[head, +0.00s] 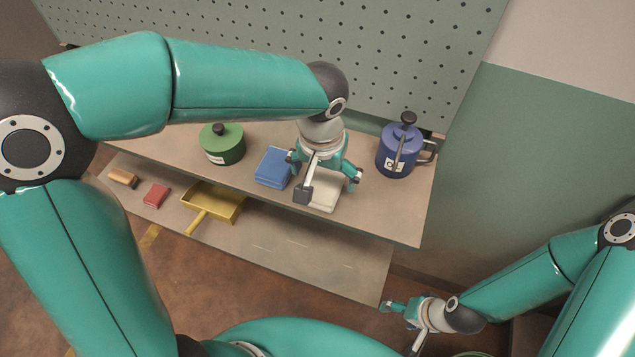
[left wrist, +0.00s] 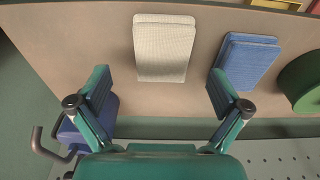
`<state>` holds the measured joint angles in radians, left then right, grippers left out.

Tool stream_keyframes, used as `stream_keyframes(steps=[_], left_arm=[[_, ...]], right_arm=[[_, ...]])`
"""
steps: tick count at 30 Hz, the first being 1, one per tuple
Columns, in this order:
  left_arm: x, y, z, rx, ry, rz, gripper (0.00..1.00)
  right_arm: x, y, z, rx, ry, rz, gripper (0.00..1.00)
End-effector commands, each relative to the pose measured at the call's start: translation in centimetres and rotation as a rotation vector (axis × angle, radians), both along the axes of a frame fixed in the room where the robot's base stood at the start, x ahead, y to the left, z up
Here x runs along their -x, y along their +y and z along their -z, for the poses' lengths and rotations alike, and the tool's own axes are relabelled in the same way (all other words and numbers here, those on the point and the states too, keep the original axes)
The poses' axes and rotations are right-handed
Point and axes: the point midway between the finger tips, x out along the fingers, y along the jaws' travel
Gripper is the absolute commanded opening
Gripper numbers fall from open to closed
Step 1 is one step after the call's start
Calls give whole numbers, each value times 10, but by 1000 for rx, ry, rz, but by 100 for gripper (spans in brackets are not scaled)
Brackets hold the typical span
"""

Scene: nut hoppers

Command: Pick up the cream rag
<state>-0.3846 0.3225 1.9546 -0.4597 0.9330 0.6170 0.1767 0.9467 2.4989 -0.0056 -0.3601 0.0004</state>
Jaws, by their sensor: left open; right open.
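The cream rag (head: 325,196) lies folded flat on the upper shelf, partly hidden in the head view by my left gripper (head: 325,180). In the left wrist view the whole cream rag (left wrist: 164,48) shows, ahead of and between the two fingers of my left gripper (left wrist: 152,92). That gripper is open and empty, above the shelf, with the rag beyond its fingertips. My right gripper (head: 398,310) is open and empty at the lower right, away from the shelf.
A folded blue rag (head: 272,167) lies just left of the cream one. A green lidded pot (head: 222,146) and a blue canister (head: 398,152) stand on the upper shelf (head: 385,215). A yellow dustpan (head: 215,203), a red block (head: 156,195) and a tan brush (head: 122,177) lie on the lower shelf.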

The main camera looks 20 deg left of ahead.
Motion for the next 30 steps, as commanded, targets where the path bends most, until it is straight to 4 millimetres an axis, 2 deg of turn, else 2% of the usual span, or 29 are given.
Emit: stream_keyframes(steps=[6, 15, 26, 27, 30], left_arm=[[-6, 3, 28, -2, 3, 0, 100], [-7, 3, 33, 0, 0, 0, 100], [-7, 3, 33, 0, 0, 0, 40], [-7, 3, 33, 0, 0, 0, 36], [-7, 3, 33, 0, 0, 0, 36]], right_arm=[[0, 0, -6, 0, 0, 0, 74], [0, 0, -6, 0, 0, 0, 74], [0, 0, -6, 0, 0, 0, 74], [0, 0, -6, 0, 0, 0, 74], [0, 0, -6, 0, 0, 0, 74]])
